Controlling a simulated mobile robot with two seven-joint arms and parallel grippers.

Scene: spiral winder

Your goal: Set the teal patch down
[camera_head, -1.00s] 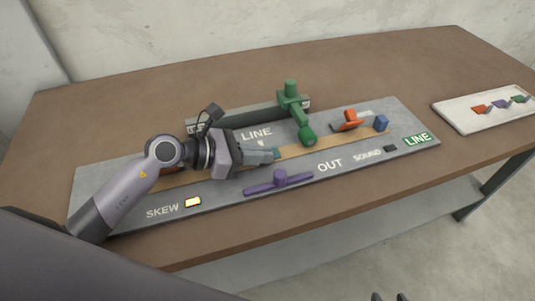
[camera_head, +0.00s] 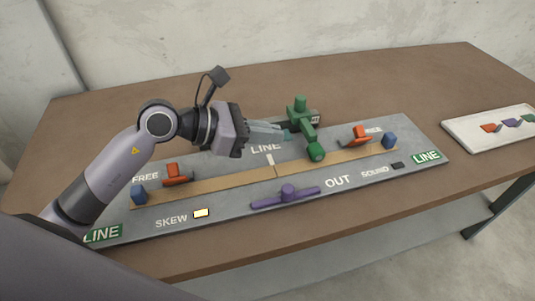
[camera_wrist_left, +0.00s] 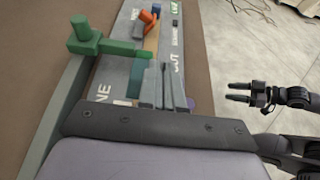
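My left gripper (camera_head: 287,134) is raised over the back of the grey board, beside the green lever (camera_head: 301,118). A small teal patch (camera_wrist_left: 137,74) shows at its fingers in the left wrist view, and the fingers look closed on it. The patch is mostly hidden in the head view. The tan strip (camera_head: 235,179) on the board lies in front of and below the gripper, with a seam near its middle by a white mark (camera_head: 270,159). My right gripper (camera_wrist_left: 238,92) shows in the left wrist view, its fingers apart and empty, off the table's side.
Orange clamps (camera_head: 178,174) (camera_head: 356,136) and blue blocks (camera_head: 139,194) (camera_head: 389,141) stand near the strip's ends. A purple bar (camera_head: 286,196) lies at the front. A white tray (camera_head: 475,146) with small coloured pieces is at right. The SKEW lamp (camera_head: 201,213) is lit.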

